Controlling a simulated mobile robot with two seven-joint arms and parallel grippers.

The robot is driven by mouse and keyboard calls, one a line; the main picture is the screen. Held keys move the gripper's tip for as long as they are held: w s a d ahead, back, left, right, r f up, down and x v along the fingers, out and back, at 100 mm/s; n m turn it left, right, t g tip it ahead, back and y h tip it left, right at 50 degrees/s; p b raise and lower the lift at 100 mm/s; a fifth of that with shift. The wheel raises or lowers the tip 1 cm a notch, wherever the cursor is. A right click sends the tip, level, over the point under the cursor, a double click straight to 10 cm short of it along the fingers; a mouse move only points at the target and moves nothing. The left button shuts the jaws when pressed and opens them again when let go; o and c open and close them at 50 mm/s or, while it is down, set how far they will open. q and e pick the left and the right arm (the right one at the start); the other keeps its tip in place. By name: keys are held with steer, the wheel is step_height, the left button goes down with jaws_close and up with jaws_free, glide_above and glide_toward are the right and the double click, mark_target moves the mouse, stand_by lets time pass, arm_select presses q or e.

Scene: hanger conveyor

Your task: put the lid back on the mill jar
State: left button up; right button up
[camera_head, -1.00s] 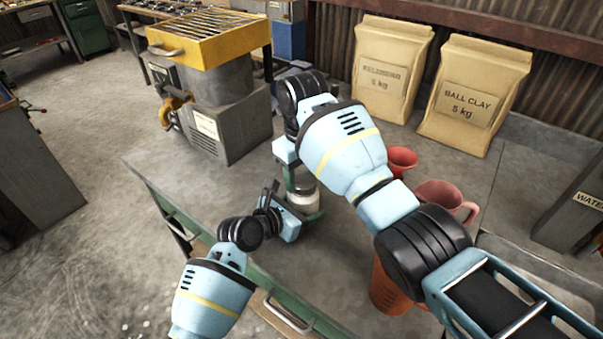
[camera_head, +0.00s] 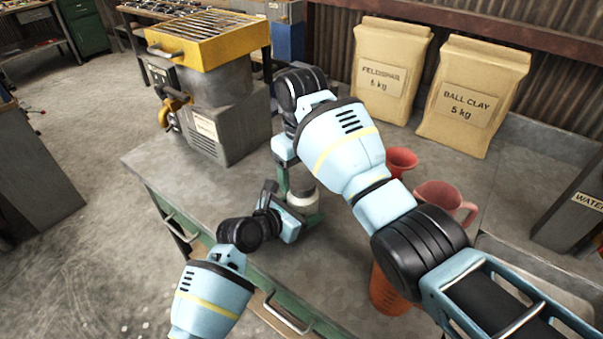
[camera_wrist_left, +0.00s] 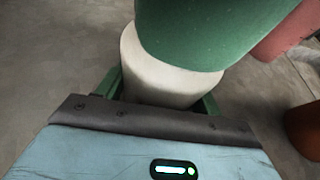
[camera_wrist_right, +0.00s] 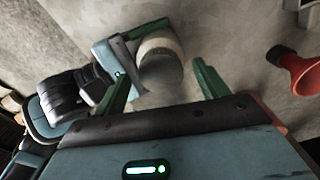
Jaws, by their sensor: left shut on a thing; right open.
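The mill jar (camera_head: 303,198) is a pale, whitish cylinder near the front of the workbench. My left gripper (camera_head: 304,208) is shut around its side from the front left; in the left wrist view its green fingers flank the jar (camera_wrist_left: 165,85). My right gripper (camera_wrist_right: 163,70) is open above the jar, fingers spread wide with nothing between them. In the right wrist view, the jar (camera_wrist_right: 160,48) shows a pale rim band and a grey round part just beyond the fingertips. I cannot tell whether that grey part is the lid or the jar's inside. A green finger hides the jar's top in the left wrist view.
Two clay bags (camera_head: 470,100) stand behind. A grey machine (camera_head: 225,120) is at the back left. Bare bench lies left of the jar.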

steer(key=shift+r, duration=1.85)
steer(key=shift+c, duration=0.4)
